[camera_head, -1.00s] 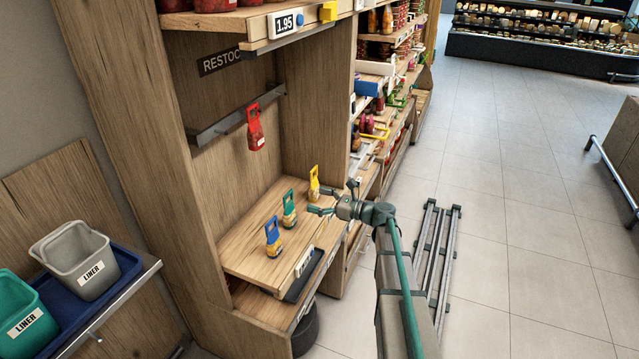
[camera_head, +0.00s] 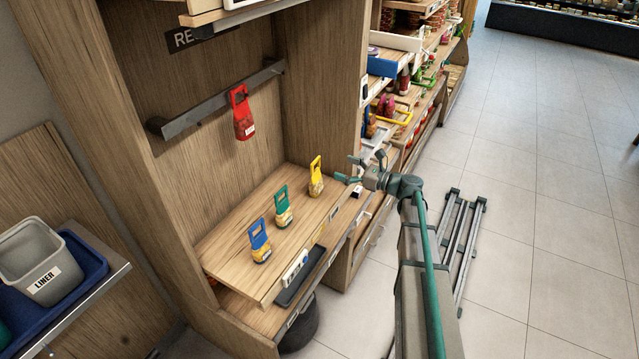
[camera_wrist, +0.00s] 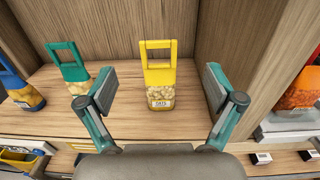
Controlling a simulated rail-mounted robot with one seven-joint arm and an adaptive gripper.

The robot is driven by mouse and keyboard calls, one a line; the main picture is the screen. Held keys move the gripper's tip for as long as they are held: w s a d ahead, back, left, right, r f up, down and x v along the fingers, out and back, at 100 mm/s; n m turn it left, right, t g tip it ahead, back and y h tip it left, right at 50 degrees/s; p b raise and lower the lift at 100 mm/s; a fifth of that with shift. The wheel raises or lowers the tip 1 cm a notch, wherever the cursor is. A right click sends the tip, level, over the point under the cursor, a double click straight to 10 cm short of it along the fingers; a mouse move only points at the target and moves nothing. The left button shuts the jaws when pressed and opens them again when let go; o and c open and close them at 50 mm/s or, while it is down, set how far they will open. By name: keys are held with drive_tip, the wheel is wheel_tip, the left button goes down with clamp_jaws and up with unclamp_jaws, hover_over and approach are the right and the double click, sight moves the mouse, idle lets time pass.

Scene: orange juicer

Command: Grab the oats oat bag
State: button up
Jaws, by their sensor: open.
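Three small handled bags stand upright in a row on a wooden shelf (camera_head: 232,240): blue-topped (camera_head: 260,241), green-topped (camera_head: 283,207) and yellow-topped (camera_head: 316,178). A red bag (camera_head: 242,115) hangs from the rail above. My gripper (camera_head: 346,168) is open and empty, just right of the yellow bag. In the wrist view the yellow bag (camera_wrist: 160,78) stands ahead, framed between the spread fingers of my gripper (camera_wrist: 155,92) and apart from them. The green bag (camera_wrist: 73,68) and blue bag (camera_wrist: 22,88) are left.
A grey metal rail (camera_head: 215,103) crosses the back panel above the bags. A wooden side panel (camera_head: 325,85) stands right of the bay. Grey liner bin (camera_head: 38,265) and blue tray (camera_head: 90,262) are at left.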

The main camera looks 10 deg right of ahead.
drive_tip(key=b, duration=0.7)
approach(318, 177)
drive_tip(key=shift+p+x, duration=0.95)
drive_tip(key=shift+x, duration=2.65)
drive_tip(key=shift+f+p+x, duration=0.15)
drive_tip(key=shift+p+x, duration=0.25)
drive_tip(key=shift+x, duration=0.6)
drive_tip(key=shift+f+p+x, duration=0.1)
drive_tip(key=shift+p+x, duration=0.25)
drive_tip(key=shift+x, duration=0.6)
drive_tip(key=c, duration=1.3)
drive_tip(key=shift+o, duration=0.2)
drive_tip(key=shift+r, duration=0.15)
